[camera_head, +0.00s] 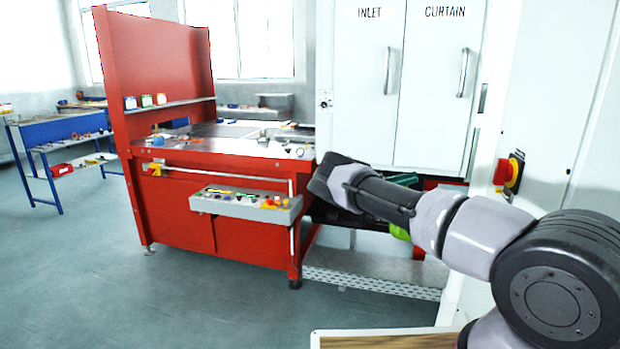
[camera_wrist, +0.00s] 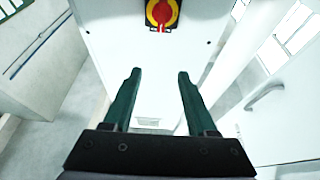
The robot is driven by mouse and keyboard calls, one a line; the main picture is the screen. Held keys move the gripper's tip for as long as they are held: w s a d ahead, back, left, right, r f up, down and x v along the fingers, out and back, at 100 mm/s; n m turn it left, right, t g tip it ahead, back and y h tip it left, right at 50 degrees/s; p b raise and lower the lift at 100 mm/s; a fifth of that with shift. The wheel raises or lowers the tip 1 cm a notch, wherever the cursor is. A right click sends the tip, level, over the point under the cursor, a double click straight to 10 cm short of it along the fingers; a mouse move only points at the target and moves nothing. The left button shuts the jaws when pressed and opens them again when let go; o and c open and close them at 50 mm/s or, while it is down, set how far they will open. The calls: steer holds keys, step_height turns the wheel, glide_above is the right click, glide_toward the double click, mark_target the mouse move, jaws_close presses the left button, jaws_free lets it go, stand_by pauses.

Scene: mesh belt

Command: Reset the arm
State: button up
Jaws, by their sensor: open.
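My arm reaches in from the lower right of the head view. My gripper's green fingers show in the wrist view (camera_wrist: 160,78), spread apart with nothing between them. They point toward a white cabinet panel, below a red and yellow rotary switch (camera_wrist: 162,12). In the head view my wrist is in front of the white cabinet and to the right of the red workbench (camera_head: 225,215). My arm hides most of the gripper there.
The switch also shows in the head view (camera_head: 510,172), on the cabinet side close to my arm. Cabinet doors marked INLET (camera_head: 368,80) and CURTAIN (camera_head: 440,85) stand behind my arm. A control box (camera_head: 245,205) juts from the workbench front. Open floor (camera_head: 120,290) lies at left.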

steer(key=s+d+r+n+y, duration=0.6)
steer(key=s+d+r+y, duration=0.4)
steer(key=s+r+y, duration=0.3)
steer(key=s+a+r+n+t+y, duration=0.3)
steer(key=s+a, duration=0.3)
steer(key=s, duration=0.3)
steer(key=s+a+r+n+t+y, duration=0.4)
steer(key=s+a+r+t, duration=0.2)
steer(key=s, duration=0.3)
steer(key=s+a+r+n+t+y, duration=0.3)
steer(key=s+a, duration=0.3)
steer(key=s, duration=0.3)
steer(key=shift+r+n+t+y, duration=0.3)
steer(key=shift+r+n+t, duration=0.35)
steer(key=shift+r, duration=0.25)
